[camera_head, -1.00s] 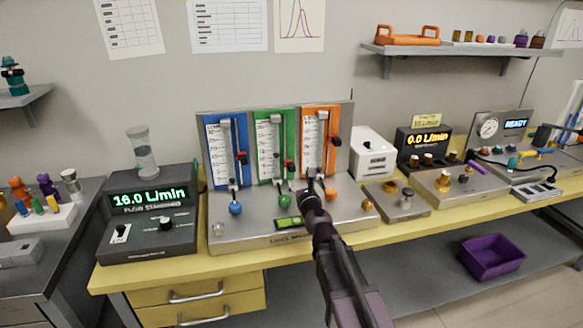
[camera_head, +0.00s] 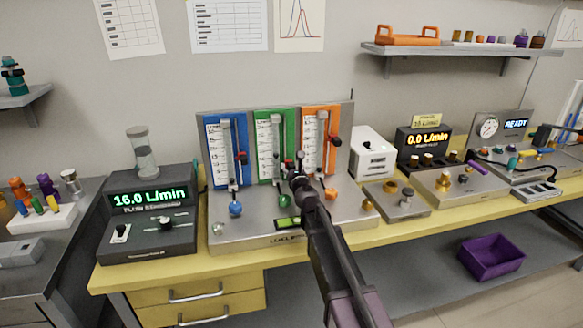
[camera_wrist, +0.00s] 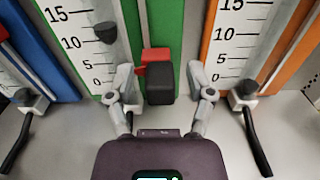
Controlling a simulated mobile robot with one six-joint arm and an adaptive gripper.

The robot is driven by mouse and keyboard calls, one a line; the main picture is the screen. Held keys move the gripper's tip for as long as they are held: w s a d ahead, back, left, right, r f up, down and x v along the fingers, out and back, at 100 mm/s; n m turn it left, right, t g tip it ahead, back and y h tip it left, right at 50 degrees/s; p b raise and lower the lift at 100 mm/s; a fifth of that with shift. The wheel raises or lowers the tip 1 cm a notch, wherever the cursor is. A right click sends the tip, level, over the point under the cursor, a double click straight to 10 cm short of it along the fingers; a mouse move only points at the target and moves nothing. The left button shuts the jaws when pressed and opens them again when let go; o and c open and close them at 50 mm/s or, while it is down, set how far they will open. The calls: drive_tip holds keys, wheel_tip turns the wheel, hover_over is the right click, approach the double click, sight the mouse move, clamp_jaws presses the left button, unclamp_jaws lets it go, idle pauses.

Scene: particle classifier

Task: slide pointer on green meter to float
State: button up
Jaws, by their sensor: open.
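The green meter (camera_head: 262,117) is the middle of three upright meters. In the wrist view its panel (camera_wrist: 172,18) carries a white scale. A dark float (camera_wrist: 106,32) sits in its tube, a little above the 10 mark. My gripper (camera_wrist: 165,76) is open, with one finger on each side of the black knob. No clear contact shows. In the head view my gripper (camera_head: 298,180) hides part of the pointer's surroundings.
The blue meter (camera_head: 212,120) stands left and the orange meter (camera_head: 308,112) right, with its own pointer (camera_head: 336,141). Valve knobs, including a green one (camera_head: 284,200), stand below on the metal base. A flow display (camera_head: 150,198) reads 16.0 L/min.

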clamp_jaws()
drive_tip(key=shift+r, duration=0.1)
wheel_tip(320, 180, up, 4)
drive_tip(key=p, duration=0.4)
idle(0.5)
unclamp_jaws()
